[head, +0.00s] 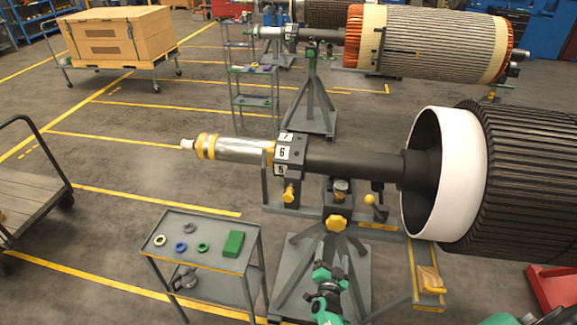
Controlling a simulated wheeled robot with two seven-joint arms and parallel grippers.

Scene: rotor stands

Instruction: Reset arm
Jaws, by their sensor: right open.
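My right gripper (326,268), teal and black, shows small at the bottom middle, in front of the foot of the near rotor stand (357,230). It is open, and I see nothing between its fingers. Teal parts of my own body also show at the bottom right edge. My left gripper is not in view.
The near stand carries a dark shaft (350,162) with a silver end and a large ribbed rotor (530,180). A grey cart (205,262) with several rings and a green block (233,244) stands left of my gripper. A red box (553,290) is at right.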

